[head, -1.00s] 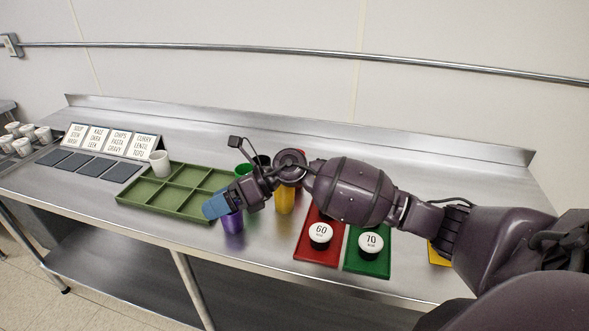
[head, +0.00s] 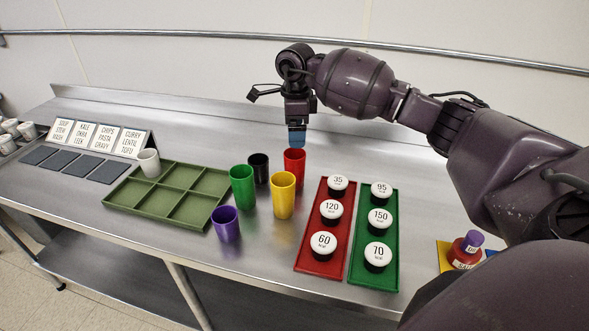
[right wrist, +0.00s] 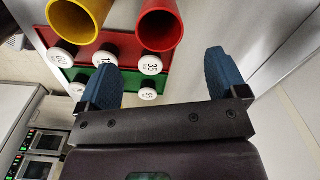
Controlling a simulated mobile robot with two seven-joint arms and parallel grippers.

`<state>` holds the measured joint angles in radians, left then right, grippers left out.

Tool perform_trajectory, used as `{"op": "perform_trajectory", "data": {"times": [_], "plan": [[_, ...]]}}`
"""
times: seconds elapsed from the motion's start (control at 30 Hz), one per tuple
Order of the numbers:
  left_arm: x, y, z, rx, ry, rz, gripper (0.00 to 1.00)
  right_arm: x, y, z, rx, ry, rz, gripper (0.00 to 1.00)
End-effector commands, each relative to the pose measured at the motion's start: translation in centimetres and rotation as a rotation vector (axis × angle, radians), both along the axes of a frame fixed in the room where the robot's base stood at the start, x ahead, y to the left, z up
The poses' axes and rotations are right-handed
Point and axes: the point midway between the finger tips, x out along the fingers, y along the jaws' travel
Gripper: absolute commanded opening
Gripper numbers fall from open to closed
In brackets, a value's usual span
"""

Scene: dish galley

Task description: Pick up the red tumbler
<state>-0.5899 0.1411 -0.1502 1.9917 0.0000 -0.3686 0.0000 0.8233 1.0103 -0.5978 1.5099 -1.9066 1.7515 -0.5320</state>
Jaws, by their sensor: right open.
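The red tumbler (head: 294,164) stands upright on the steel counter, behind the yellow tumbler (head: 283,196) and right of the black tumbler (head: 259,168). My right gripper (head: 297,138) points down just above and behind the red tumbler in the head view. In the right wrist view the gripper (right wrist: 160,80) is open, with blue fingertips apart and nothing between them. The red tumbler (right wrist: 160,27) shows there just beyond the fingers, its open mouth towards the camera. My left gripper is in neither view.
Green (head: 242,187) and purple (head: 226,224) tumblers stand close by. A green compartment tray (head: 150,206) with a white cup (head: 149,162) lies left. Red (head: 308,258) and green (head: 374,279) trays with numbered white-topped pieces lie right. The counter behind the tumblers is clear.

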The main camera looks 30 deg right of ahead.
Motion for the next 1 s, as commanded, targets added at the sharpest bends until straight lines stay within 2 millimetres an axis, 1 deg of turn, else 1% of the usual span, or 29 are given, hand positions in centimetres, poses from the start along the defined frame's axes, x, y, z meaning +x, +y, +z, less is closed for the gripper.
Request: {"op": "perform_trajectory", "data": {"times": [0.03,0.2,0.3,0.47,0.7,0.83,1.0], "plan": [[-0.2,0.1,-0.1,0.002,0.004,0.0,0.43,-0.1,0.0,-0.8,0.001,0.003,0.0,0.91],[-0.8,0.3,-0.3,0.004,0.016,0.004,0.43,0.0,0.1,-3.3,0.002,0.003,0.0,0.91],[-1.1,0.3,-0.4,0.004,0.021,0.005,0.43,0.0,0.1,-4.2,0.002,0.002,0.0,0.91],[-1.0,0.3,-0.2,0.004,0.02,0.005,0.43,0.0,0.2,-5.5,0.004,0.002,0.001,0.91],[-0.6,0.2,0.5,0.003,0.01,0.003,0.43,0.1,0.3,-8.7,0.005,0.002,0.0,0.91],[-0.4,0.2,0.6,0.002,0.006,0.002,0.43,0.1,0.3,-9.5,0.003,0.001,0.001,0.91],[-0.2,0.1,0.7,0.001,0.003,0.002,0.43,0.1,0.3,-9.6,0.002,0.001,0.001,0.91]]}}
